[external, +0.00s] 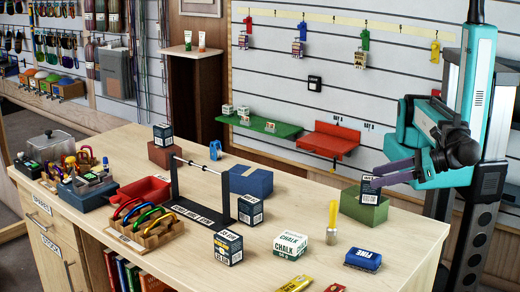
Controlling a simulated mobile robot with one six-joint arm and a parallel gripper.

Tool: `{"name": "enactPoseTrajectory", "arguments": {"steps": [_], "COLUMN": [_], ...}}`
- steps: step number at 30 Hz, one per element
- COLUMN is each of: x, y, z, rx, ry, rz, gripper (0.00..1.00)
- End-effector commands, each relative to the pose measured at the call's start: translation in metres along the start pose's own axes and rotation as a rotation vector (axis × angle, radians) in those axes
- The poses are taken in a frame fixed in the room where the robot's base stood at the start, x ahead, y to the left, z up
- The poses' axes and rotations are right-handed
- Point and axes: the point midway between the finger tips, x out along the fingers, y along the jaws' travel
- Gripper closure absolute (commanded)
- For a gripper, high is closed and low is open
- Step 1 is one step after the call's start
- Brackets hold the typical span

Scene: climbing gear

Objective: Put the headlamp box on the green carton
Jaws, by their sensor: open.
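The green carton (362,210) stands at the right part of the bench top. A small dark box with a white label (369,190) is on top of it; it looks like the headlamp box, but its print is too small to read. The box appears upright and resting on the carton. My gripper (375,175) comes in from the right, with its two fingers open at the upper right of this box. The fingers overlap the box's upper edge in the picture; I cannot tell whether they touch it.
Similar dark boxes stand at the bench's middle (250,210), front (228,248) and on a brown carton (161,155). A blue carton (251,182) and a black bar stand (203,213) are further left.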

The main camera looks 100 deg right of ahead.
Motion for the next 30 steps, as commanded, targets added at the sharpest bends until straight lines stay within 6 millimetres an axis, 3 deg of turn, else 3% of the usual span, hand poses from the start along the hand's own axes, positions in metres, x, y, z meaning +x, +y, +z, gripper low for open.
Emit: {"name": "enactPoseTrajectory", "arguments": {"steps": [18, 24, 30], "x": [-0.089, -0.107, -0.112], "y": [0.002, 0.001, 0.000], "z": [-0.001, -0.001, 0.000], "rx": [0.001, 0.000, 0.000], "ry": [0.000, 0.000, 0.000], "rz": [0.004, 0.002, 0.002], "gripper": [0.46, 0.46, 0.46]}}
